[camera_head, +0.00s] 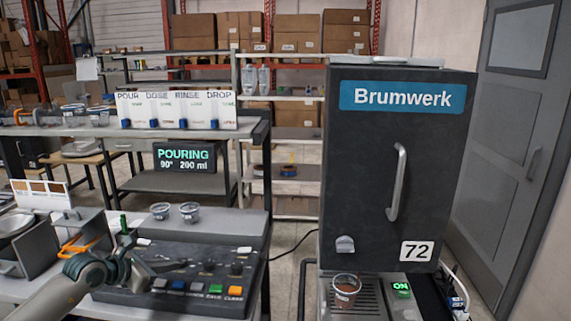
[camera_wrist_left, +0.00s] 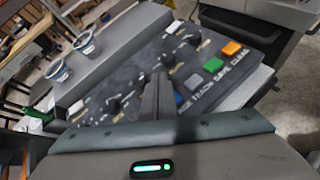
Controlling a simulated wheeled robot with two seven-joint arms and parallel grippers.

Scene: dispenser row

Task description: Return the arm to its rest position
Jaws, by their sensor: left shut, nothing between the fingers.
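My left arm comes in from the lower left in the head view. Its gripper (camera_head: 148,271) is over the left part of the dark control panel (camera_head: 205,262). In the left wrist view the gripper fingers (camera_wrist_left: 158,95) are together with nothing between them, in front of the same panel (camera_wrist_left: 130,85). I cannot tell the exact gap between the fingertips and the panel. My right gripper is not in view.
Two clear cups (camera_head: 189,212) stand on the grey ledge behind the panel. The panel has knobs and coloured buttons, including an orange one (camera_head: 235,292). A tall Brumwerk machine (camera_head: 365,190) stands at right, with a filled cup (camera_head: 345,291) on its grate. A pouring sign (camera_head: 184,158) hangs behind.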

